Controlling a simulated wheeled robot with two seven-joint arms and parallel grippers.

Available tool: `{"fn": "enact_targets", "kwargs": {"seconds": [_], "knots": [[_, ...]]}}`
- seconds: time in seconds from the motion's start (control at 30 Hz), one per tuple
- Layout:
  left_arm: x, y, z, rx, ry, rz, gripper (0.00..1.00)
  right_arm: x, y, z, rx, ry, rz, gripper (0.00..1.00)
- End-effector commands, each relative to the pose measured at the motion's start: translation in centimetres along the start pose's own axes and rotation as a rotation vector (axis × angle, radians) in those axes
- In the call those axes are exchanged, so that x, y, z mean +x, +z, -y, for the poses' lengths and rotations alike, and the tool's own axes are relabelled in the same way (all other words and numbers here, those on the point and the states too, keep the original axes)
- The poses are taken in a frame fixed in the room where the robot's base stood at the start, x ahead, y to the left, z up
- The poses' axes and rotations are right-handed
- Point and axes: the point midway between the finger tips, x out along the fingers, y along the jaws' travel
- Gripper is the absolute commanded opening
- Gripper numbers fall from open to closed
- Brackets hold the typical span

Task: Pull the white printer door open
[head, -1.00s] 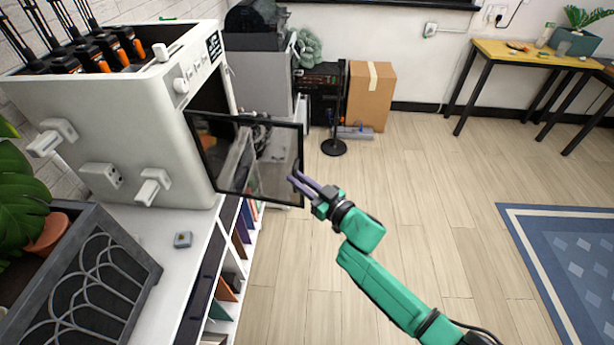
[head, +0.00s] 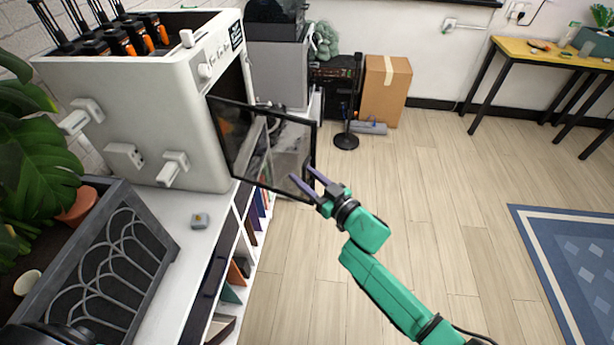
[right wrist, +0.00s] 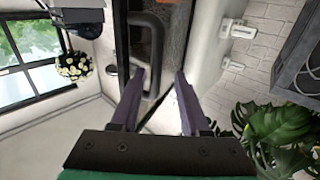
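The white printer (head: 150,118) stands on a white shelf unit at the left. Its door (head: 262,150), a dark-framed, see-through panel, stands swung well out from the printer's front. My right gripper (head: 301,173) is at the door's lower outer corner, with its two purple fingers apart. In the right wrist view, the fingers (right wrist: 158,76) are spread, with a dark looped handle (right wrist: 150,22) just beyond them; the left fingertip overlaps its end. I cannot tell whether they touch. Nothing is gripped.
A black stand (head: 346,140) and cardboard box (head: 385,90) are behind the door. The wood floor at right is clear up to the blue rug (head: 570,250).

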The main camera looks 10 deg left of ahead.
Motion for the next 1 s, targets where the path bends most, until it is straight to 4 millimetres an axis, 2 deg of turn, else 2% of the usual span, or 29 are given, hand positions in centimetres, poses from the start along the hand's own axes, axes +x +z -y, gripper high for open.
{"fn": "enact_targets", "kwargs": {"seconds": [0.23,0.37,0.47,0.7,0.8,0.9,1.0], "knots": [[0.0,0.0,0.1,0.000,-0.002,0.000,0.70,-0.3,0.2,-0.1,0.001,0.003,0.004,0.46],[0.2,0.0,0.1,0.000,-0.002,0.000,0.70,-1.7,0.4,-0.2,0.000,0.004,0.006,0.46],[0.5,0.1,0.1,0.000,-0.002,0.000,0.70,-3.8,0.5,-0.1,0.001,0.002,0.007,0.46],[1.8,0.2,0.0,0.000,-0.001,0.001,0.70,-10.8,0.7,0.1,0.001,0.001,0.008,0.46],[2.2,0.3,0.0,0.000,0.000,0.001,0.70,-12.9,0.5,0.1,0.001,0.001,0.007,0.46],[2.4,0.3,0.0,0.000,0.000,0.001,0.70,-14.1,0.3,0.1,0.000,0.000,0.006,0.46],[2.4,0.3,0.0,0.001,0.000,0.001,0.70,-14.4,0.1,0.1,-0.001,0.000,0.003,0.46]]}}
